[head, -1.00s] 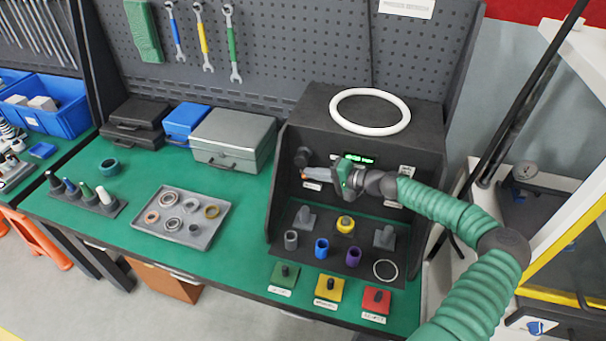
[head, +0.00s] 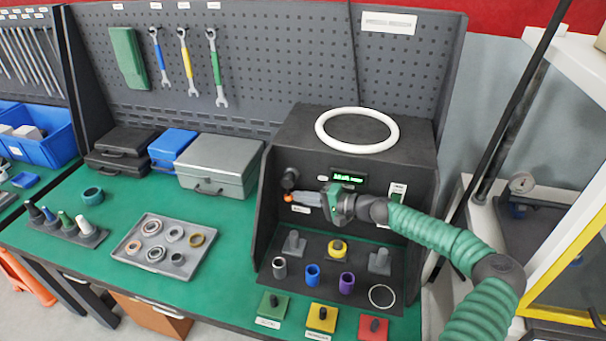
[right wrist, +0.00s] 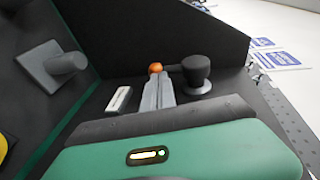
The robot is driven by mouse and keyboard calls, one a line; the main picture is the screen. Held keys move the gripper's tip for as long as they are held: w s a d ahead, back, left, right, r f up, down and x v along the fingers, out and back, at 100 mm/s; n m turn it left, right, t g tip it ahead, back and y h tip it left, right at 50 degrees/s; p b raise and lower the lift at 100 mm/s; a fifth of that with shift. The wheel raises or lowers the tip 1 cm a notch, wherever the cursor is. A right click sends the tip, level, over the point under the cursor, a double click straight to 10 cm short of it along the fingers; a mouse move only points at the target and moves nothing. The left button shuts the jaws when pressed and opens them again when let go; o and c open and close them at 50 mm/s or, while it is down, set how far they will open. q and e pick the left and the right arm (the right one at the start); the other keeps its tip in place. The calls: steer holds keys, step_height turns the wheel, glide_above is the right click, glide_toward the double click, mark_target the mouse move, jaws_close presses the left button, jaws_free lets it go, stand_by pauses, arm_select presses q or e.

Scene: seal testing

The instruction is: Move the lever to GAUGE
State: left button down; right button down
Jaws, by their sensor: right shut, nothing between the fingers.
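The lever is a dark round knob (head: 290,178) on the test box's back panel, with a short arm ending in an orange ball (head: 288,198). In the right wrist view, the lever's knob (right wrist: 197,72) is right of the orange ball (right wrist: 155,68). My right gripper (head: 297,198) is shut and empty, its fingertips at the orange ball. It also shows in the right wrist view (right wrist: 158,84). I cannot tell whether the tips touch the ball. A white label (head: 300,209) sits below the lever, its text too small to read. My left gripper is out of view.
The test box (head: 420,130) carries a white ring (head: 357,130) on top and a lit green display (head: 349,177). Pegs and colored sleeves stand on its floor below my arm. A grey tray (head: 134,256) of rings and several cases lie to the left.

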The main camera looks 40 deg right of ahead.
steer(key=s+a+r, duration=0.2)
steer(key=s+a, duration=0.2)
steer(key=s, duration=0.2)
steer(key=s+a+r+b, duration=0.1)
steer(key=s+a+r, duration=0.1)
steer(key=s+a, duration=0.2)
steer(key=s, duration=0.2)
steer(key=shift+s+a+r, duration=0.3)
steer(key=shift+s+a, duration=0.1)
